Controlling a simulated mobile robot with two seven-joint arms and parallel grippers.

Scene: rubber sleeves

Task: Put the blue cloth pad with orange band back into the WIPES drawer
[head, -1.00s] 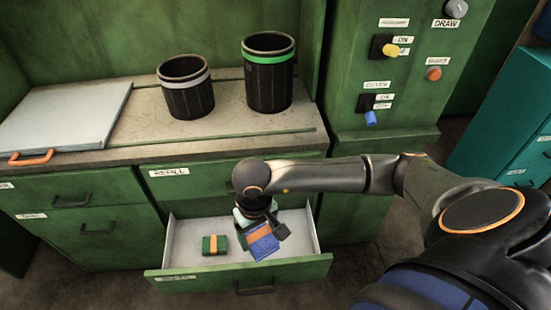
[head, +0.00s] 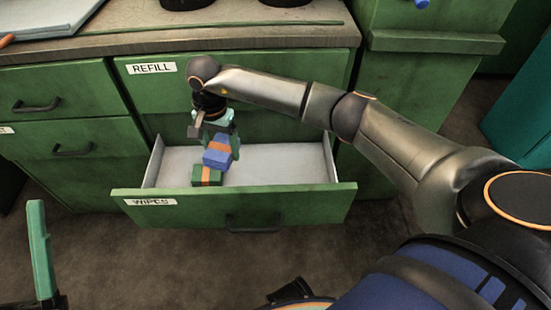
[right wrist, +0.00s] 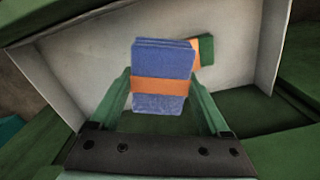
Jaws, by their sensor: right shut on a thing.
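The blue cloth pad with orange band (head: 217,150) is in my right gripper (head: 220,140), above the open WIPES drawer (head: 280,163). In the right wrist view the pad (right wrist: 163,75) sits between the two green fingers, with the pale drawer floor beyond it. In the head view its near end overlaps a green pad with orange band (head: 207,177) lying in the drawer; I cannot tell whether they touch. A green finger of my left gripper (head: 41,250) stands at the lower left; its other finger does not show clearly.
The drawer floor is bare to the right of the pads. The closed REFILL drawer (head: 165,85) is above, under the worktop edge (head: 240,40). The green pad's banded end (right wrist: 203,50) shows behind the blue pad in the wrist view.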

